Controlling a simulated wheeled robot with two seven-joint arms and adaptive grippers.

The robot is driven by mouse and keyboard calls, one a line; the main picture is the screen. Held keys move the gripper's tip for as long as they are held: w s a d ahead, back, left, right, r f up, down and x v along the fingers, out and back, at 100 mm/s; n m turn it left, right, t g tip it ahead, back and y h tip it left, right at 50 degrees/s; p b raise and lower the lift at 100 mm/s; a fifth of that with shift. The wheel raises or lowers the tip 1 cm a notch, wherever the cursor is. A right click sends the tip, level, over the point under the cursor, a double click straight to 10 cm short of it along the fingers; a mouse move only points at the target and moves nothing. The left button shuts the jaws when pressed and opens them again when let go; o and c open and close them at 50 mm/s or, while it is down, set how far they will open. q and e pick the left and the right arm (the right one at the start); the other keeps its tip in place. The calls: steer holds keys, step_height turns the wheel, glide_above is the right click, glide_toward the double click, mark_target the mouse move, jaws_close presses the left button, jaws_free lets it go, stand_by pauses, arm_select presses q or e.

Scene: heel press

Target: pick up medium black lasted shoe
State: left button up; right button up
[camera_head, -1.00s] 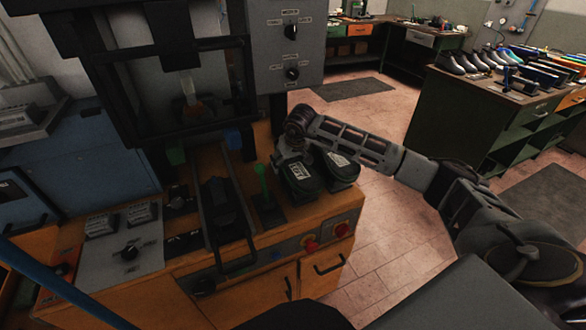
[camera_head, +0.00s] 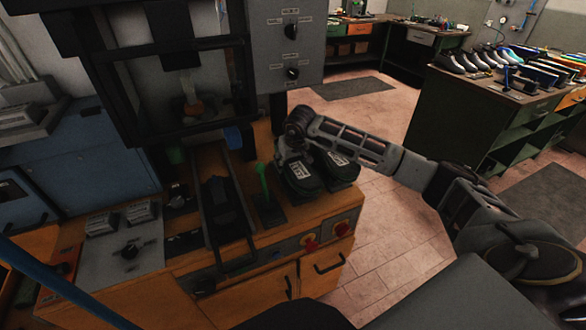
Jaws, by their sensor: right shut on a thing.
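Two black lasted shoes with white labels on their upturned tops sit side by side at the right end of the wooden bench: a left shoe (camera_head: 300,180) and a right shoe (camera_head: 339,168). My right gripper (camera_head: 291,155) is at the far ends of the shoes, its arm coming in from the right above them. It is shut on a shoe, apparently the left one; its fingertips are mostly hidden. Whether that shoe is off the bench I cannot tell. My left gripper is not in view.
The press (camera_head: 185,75) with its grey control box (camera_head: 287,45) stands behind the bench. A green lever (camera_head: 263,182) rises close left of the shoes. Red buttons (camera_head: 310,241) are on the bench front. Another bench (camera_head: 480,110) with several shoes stands at right.

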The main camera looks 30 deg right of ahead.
steer(key=shift+w+r, duration=0.1)
steer(key=shift+r, duration=0.05)
steer(key=shift+c, duration=0.3)
steer(key=shift+r, duration=0.35)
step_height(320, 180, up, 7)
steer(key=shift+f, duration=0.15)
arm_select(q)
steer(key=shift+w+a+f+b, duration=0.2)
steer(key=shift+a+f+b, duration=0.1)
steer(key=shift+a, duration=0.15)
arm_select(e)
steer(key=shift+r, duration=1.25)
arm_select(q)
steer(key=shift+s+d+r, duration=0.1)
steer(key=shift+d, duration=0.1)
